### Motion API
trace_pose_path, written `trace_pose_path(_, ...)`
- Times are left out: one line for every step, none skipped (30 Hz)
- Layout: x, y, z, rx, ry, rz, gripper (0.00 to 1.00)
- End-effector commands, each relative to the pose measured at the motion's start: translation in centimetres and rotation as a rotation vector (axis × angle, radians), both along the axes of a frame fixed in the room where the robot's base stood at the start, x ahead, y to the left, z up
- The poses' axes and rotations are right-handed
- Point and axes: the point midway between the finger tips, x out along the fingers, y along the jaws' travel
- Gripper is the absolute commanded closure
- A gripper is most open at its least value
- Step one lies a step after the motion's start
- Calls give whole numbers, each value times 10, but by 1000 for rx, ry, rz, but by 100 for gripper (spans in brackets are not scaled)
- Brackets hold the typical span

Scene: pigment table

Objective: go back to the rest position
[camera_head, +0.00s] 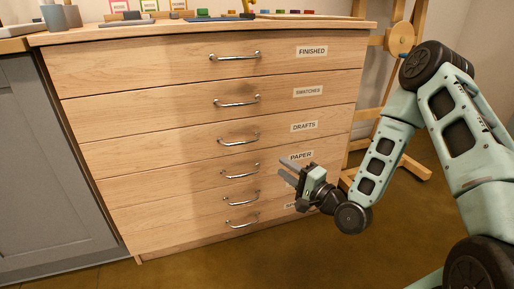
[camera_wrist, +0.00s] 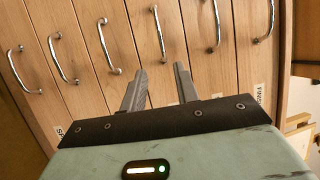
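My gripper (camera_head: 287,169) is in front of the right part of a wooden drawer chest, near the drawer labelled PAPER (camera_head: 301,156). Its two fingers (camera_wrist: 160,84) are apart with nothing between them, and they point at the drawer fronts. In the wrist view the drawer fronts (camera_wrist: 170,20) and their metal handles appear beyond the fingertips. The fingers are not around any handle. All drawers look closed. Part of the lowest label is hidden behind my gripper.
The chest top (camera_head: 200,28) carries several small colored blocks, cards and grey vessels. A grey cabinet (camera_head: 50,170) stands at the left. A wooden easel (camera_head: 420,170) stands behind my arm at the right. Brown floor (camera_head: 300,260) is open in front of the chest.

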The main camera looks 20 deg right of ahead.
Motion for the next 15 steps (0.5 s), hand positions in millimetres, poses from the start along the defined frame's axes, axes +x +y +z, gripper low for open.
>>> trace_pose_path(0,0,0,0,0,0,69)
trace_pose_path(0,0,0,0,0,0,69)
trace_pose_path(0,1,1,-7,1,4,69)
trace_pose_path(1,4,1,-19,4,10,69)
trace_pose_path(1,7,1,-39,10,22,69)
trace_pose_path(2,14,2,-78,20,42,69)
trace_pose_path(3,21,2,-117,32,62,69)
trace_pose_path(3,29,2,-166,45,88,69)
trace_pose_path(3,41,2,-244,67,126,69)
trace_pose_path(2,51,1,-310,85,159,69)
trace_pose_path(0,61,1,-380,103,195,69)
trace_pose_path(-3,73,0,-479,128,242,69)
trace_pose_path(-7,82,0,-554,145,278,69)
trace_pose_path(-11,90,0,-626,163,313,69)
trace_pose_path(-17,99,1,-720,185,359,69)
